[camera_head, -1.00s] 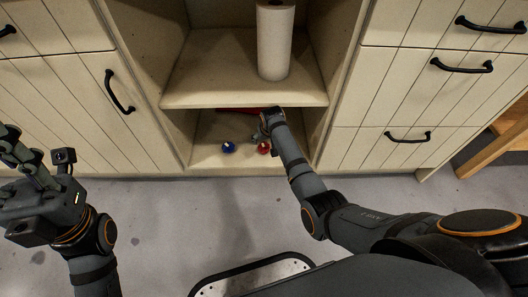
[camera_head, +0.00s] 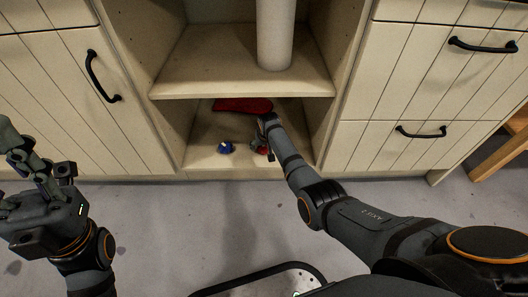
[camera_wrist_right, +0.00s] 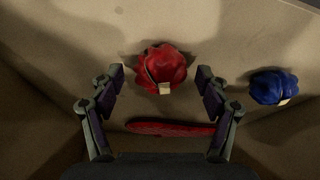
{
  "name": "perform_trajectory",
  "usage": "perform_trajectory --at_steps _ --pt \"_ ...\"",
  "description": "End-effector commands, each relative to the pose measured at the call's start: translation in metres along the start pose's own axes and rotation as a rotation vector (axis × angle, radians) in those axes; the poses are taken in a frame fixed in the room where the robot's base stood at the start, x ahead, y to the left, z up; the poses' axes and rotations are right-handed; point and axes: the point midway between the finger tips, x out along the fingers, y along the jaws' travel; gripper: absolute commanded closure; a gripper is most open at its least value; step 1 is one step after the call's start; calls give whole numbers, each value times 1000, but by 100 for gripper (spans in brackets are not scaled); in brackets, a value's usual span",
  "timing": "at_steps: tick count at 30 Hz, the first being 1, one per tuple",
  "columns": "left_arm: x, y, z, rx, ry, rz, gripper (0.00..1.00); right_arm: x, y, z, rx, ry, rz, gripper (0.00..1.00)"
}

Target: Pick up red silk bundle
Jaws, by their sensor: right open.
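The red silk bundle (camera_wrist_right: 163,66) is a rounded red lump with a pale tag, sitting on the lower shelf (camera_head: 203,161). In the head view it is mostly hidden behind my right gripper (camera_head: 262,148). In the right wrist view my right gripper (camera_wrist_right: 159,88) is open and empty, with one finger on each side of the picture and the bundle between and just beyond the fingertips. I cannot tell whether they touch it. My left gripper (camera_head: 22,160) is at the far left, away from the shelf; its fingers are cut by the picture edge.
A blue bundle (camera_head: 226,147) sits beside the red one and also shows in the wrist view (camera_wrist_right: 270,87). A flat red item (camera_head: 243,105) lies deeper on the shelf. The upper shelf (camera_head: 225,78) with a white roll (camera_head: 275,35) is above my right arm. Cabinet walls flank the opening.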

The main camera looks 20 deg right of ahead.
Motion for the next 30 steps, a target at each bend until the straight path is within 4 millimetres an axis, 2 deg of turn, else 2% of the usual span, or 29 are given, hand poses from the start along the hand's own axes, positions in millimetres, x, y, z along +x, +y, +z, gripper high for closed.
perform_trajectory --at_steps 4,16,25,30 --pt "2 0 -1 0 1 -2 60 -1 0 0 0 0 0 24" --pt "2 -1 -1 1 2 -6 60 -1 0 0 0 0 0 78" --pt "5 -2 -1 0 1 -6 60 -4 0 -2 0 1 0 80" --pt "19 -5 -2 -3 3 -11 60 -18 0 -8 0 1 0 80"
